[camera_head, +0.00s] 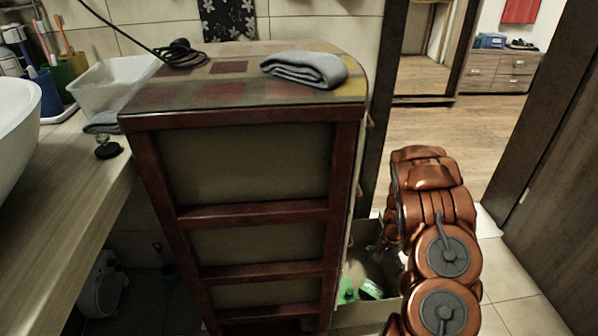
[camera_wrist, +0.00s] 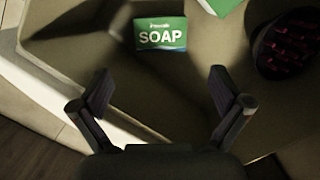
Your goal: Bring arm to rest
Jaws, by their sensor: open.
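My arm (camera_head: 440,235) shows in orange-brown at the right of the head view, reaching down beside the dark red-brown cabinet. My gripper (camera_wrist: 160,90) is in the wrist view, with its two dark fingers spread apart and nothing between them. A green and white soap box (camera_wrist: 161,33) lies beyond the fingertips, inside an open drawer or bin (camera_wrist: 85,45).
The cabinet (camera_head: 245,165) stands close left of my arm, with a folded grey cloth (camera_head: 304,68) on top. The open drawer (camera_head: 375,270) holds green items. A dark round brush-like object (camera_wrist: 288,45) lies right of the soap. A doorway with wooden floor (camera_head: 480,135) opens behind.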

